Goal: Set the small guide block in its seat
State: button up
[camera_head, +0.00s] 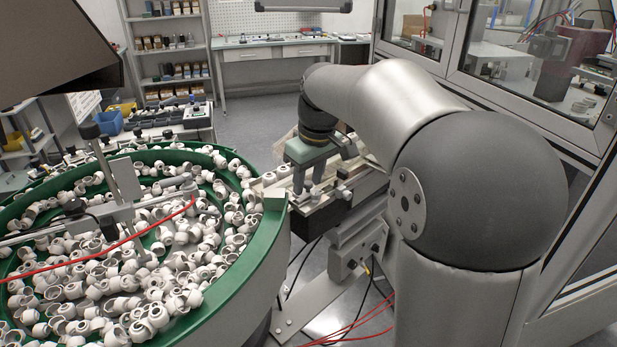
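My gripper (306,190) points down over the linear feed track (328,208), just right of the green bowl. Small parts on the track near the fingers are too small to tell apart, and my arm covers part of the area behind.
A green-rimmed bowl feeder (272,232) full of white caps (150,250) fills the left. A red hose (130,237) crosses it. A glazed machine enclosure (540,75) stands at right. Shelves (170,50) and a workbench (275,52) stand behind. Cables hang below the track.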

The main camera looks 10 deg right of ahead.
notch_tip(320, 180, up, 13)
jog(key=s+d, duration=0.1)
jog(key=s, duration=0.1)
jog(key=s+a+f+m+g+h, duration=0.1)
jog(key=s+f+m, duration=0.4)
jog(key=s+f, duration=1.9)
jog(key=shift+s+a+f+m+p, duration=0.15)
jog(key=shift+s+f+m+p, duration=0.2)
jog(key=shift+f, duration=0.35)
